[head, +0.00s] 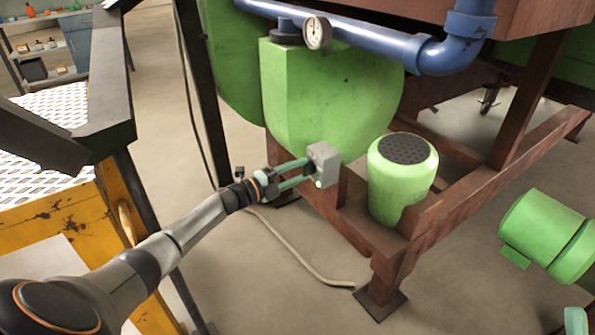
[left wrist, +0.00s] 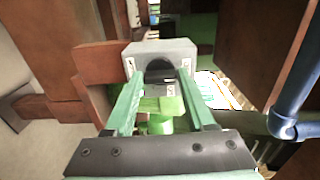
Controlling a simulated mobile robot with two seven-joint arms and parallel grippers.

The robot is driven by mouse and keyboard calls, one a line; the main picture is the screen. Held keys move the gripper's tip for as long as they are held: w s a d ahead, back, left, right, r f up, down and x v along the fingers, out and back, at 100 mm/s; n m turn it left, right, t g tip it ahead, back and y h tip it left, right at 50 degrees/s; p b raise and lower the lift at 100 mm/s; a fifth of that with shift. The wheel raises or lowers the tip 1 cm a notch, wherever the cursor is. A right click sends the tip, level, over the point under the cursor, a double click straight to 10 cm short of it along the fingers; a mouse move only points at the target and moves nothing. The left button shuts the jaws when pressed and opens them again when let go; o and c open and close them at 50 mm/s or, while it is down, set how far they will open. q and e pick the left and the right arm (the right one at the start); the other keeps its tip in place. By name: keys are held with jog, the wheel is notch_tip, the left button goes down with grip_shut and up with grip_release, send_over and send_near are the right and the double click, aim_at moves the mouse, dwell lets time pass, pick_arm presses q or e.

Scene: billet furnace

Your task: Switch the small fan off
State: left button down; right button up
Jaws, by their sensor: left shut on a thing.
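A small grey switch box (head: 326,160) is fixed to the brown frame below the green housing. A small bright light (head: 319,183) shows at its lower corner. My left gripper (head: 307,171) reaches it from the left, its two green fingers against the face of the box. In the left wrist view the grey box (left wrist: 178,48) has a dark round part (left wrist: 159,70) between the fingertips (left wrist: 158,78). The fingers are shut on this part, probably the switch knob; its setting cannot be read. The green unit with a black perforated top (head: 405,175), possibly the small fan, stands right of the box.
A blue pipe (head: 385,45) with a round gauge (head: 317,33) runs above. Brown frame beams (head: 470,195) surround the green unit. A green motor (head: 545,235) is at right. A yellow stand (head: 85,235) is at left. A cable (head: 290,250) lies on open floor.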

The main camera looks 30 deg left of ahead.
dwell(0.3)
pick_arm(q)
jog(key=shift+c, duration=1.2)
grip_release()
jog(key=shift+s, duration=0.1)
jog(key=p+v, duration=0.4)
jog(key=v, duration=0.8)
jog(key=shift+s, duration=0.15)
pick_arm(e)
jog(key=shift+n, duration=0.4)
jog(key=r, duration=0.4)
jog(key=shift+d, duration=0.2)
jog(key=shift+s, duration=0.1)
